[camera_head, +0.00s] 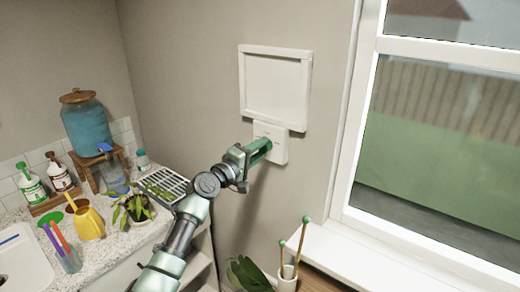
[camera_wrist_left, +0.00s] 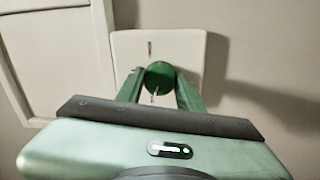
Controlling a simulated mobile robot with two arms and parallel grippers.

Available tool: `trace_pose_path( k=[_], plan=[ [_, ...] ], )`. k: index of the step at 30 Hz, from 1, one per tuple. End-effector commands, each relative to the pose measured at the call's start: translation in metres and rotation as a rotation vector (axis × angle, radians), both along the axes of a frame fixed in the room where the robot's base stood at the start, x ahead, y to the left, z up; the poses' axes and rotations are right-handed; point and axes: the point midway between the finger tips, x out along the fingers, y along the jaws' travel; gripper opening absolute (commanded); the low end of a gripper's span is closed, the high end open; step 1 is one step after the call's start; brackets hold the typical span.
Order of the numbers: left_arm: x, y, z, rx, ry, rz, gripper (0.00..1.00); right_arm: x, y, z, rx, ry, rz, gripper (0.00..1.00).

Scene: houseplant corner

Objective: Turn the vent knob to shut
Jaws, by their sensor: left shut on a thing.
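The vent knob (camera_wrist_left: 158,76) is a round green knob on a white square wall plate (camera_head: 274,139). It shows in the left wrist view between my gripper's fingers, with a pale mark near its lower edge. My left gripper (camera_head: 260,149) reaches the plate from the left and is shut on the knob; it also shows in the left wrist view (camera_wrist_left: 160,88). In the head view the fingers hide most of the knob. The white framed vent panel (camera_head: 274,86) is on the wall just above the plate. My right gripper is not in view.
A counter (camera_head: 112,243) at left holds a blue water dispenser (camera_head: 88,127), bottles, a yellow watering can (camera_head: 88,222) and a potted plant (camera_head: 133,207). A window (camera_head: 440,130) with a white sill (camera_head: 345,258) is at right.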

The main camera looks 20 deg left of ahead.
Motion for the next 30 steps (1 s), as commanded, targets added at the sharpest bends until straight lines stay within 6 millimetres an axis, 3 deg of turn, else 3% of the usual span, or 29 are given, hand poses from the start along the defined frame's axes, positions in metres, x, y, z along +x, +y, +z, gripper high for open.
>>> trace_pose_path(
  k=[10, 11, 12, 13, 23, 30],
  plan=[
    [0.0, 0.0, -0.001, -0.005, 0.003, 0.0, 0.0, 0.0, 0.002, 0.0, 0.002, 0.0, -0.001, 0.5],
    [0.0, 0.0, -0.001, -0.005, 0.003, 0.0, 0.45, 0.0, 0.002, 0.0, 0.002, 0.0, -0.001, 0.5],
    [0.0, 0.0, -0.001, -0.004, 0.003, 0.0, 0.56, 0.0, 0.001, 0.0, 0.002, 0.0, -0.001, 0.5],
    [0.0, 0.0, -0.001, -0.004, 0.003, 0.0, 0.58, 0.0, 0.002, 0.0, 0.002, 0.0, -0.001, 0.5],
    [-0.002, 0.001, -0.001, -0.002, 0.002, 0.0, 0.58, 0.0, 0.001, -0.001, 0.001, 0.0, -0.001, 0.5],
    [-0.027, 0.011, -0.004, -0.001, 0.001, 0.001, 0.58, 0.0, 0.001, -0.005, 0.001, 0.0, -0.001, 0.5]
  ],
)
